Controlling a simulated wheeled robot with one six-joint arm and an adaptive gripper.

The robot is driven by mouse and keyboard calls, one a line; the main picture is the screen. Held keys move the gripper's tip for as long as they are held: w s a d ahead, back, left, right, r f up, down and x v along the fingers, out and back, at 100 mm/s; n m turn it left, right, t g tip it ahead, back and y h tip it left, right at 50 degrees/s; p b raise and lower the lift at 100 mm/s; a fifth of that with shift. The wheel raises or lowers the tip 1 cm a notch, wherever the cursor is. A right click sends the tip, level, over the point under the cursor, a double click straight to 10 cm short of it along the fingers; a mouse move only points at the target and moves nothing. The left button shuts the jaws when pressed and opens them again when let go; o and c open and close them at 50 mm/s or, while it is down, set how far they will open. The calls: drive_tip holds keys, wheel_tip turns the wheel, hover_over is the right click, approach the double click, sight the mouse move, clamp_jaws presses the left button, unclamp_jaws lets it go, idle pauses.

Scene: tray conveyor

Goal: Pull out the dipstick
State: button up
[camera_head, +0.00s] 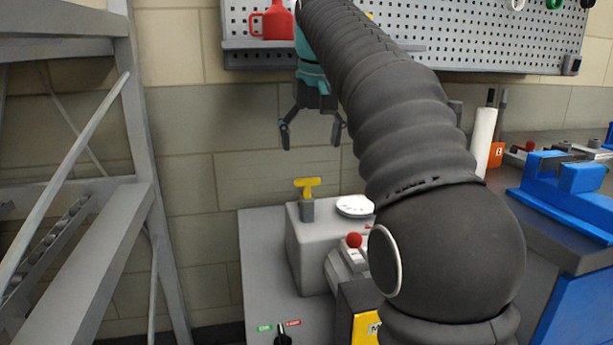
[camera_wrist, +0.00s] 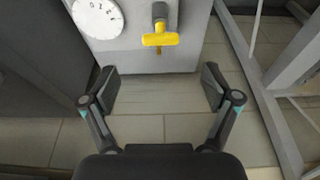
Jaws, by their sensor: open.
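The dipstick (camera_head: 308,186) has a yellow T-shaped handle and stands upright in a grey tube on top of a light grey machine block. Its yellow handle (camera_wrist: 160,40) also shows in the wrist view, near the top and a little above the space between the fingers. The rod is hidden inside the tube. My gripper (camera_head: 313,140) is open and empty, pointing down, above the handle in the head view and apart from it. In the wrist view both fingers of my gripper (camera_wrist: 157,90) are spread wide with only floor between them.
A round white dial (camera_head: 355,206) lies beside the dipstick, and a red knob (camera_head: 354,240) is in front. A grey metal frame (camera_head: 135,130) stands at left. A pegboard (camera_head: 480,35) with a red can (camera_head: 272,22) is behind. A blue vise (camera_head: 565,185) sits at right.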

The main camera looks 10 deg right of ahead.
sight(307, 179)
drive_tip(key=b+x, duration=0.1)
drive_tip(key=x, duration=0.9)
drive_tip(key=shift+f+b, duration=0.3)
drive_tip(key=shift+f, duration=0.05)
drive_tip(key=c, duration=1.3)
drive_tip(key=shift+o, duration=0.2)
drive_tip(key=shift+r, duration=0.1)
drive_tip(key=shift+r, duration=0.35)
drive_tip(key=shift+r+p, duration=0.8)
drive_tip(key=shift+r, duration=0.15)
drive_tip(key=shift+r, duration=1.55)
drive_tip(key=shift+r, duration=1.9)
